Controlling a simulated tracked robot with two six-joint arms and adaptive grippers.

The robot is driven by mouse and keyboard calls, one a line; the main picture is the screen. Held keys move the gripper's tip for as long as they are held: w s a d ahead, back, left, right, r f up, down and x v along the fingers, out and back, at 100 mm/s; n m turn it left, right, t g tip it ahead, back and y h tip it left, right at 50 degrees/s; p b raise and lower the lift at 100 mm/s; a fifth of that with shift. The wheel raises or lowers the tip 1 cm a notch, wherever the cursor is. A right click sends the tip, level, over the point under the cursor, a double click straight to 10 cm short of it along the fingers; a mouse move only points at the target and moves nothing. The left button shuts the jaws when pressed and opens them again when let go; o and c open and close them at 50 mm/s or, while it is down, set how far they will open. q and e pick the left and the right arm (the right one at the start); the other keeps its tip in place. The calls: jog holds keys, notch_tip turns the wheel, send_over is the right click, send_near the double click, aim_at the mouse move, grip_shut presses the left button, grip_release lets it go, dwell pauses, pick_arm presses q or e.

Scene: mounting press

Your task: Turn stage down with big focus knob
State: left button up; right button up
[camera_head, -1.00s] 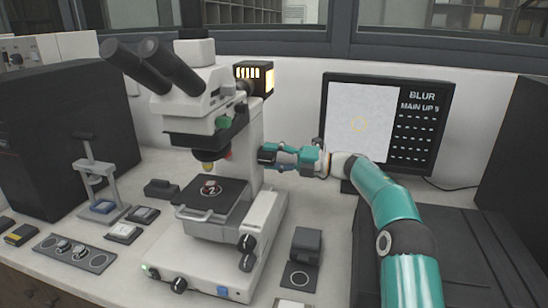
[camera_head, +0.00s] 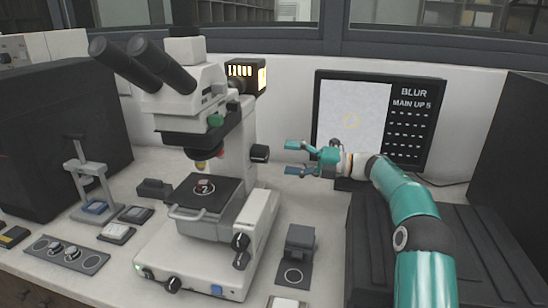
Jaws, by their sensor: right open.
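A white microscope (camera_head: 232,165) with black eyepieces stands at the middle left. Its black stage (camera_head: 215,187) carries a small round sample under the objectives. A black knob (camera_head: 259,153), which looks like the big focus knob, sticks out from the right of the upright column. My teal right gripper (camera_head: 290,158) is open and empty just right of this knob. Its fingers point left toward the knob, one above the other, with a gap between fingertips and knob. Two smaller black knobs (camera_head: 240,250) sit lower, near the front right of the base. My left gripper is not in view.
A monitor (camera_head: 411,125) behind my right arm reads "BLUR" and "MAIN UP" with a small digit. A dark block on a plate (camera_head: 299,240) stands right of the base. A small stand (camera_head: 86,180) and trays are at left.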

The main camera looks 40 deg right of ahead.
aim_at(267, 155)
jog(key=v, duration=0.5)
jog(key=w+a+m+p, duration=0.3)
jog(key=m+p, duration=0.1)
jog(key=p, duration=0.1)
jog(key=w+a+m+p, duration=0.3)
jog(key=m+p, duration=0.2)
jog(key=w+a+m+p, duration=0.2)
jog(key=w+m+p, duration=0.1)
jog(key=m+p, duration=0.2)
jog(key=shift+w+a+r+h+p, duration=0.2)
jog(key=shift+a+r+h+p, duration=0.15)
jog(key=shift+p, duration=0.2)
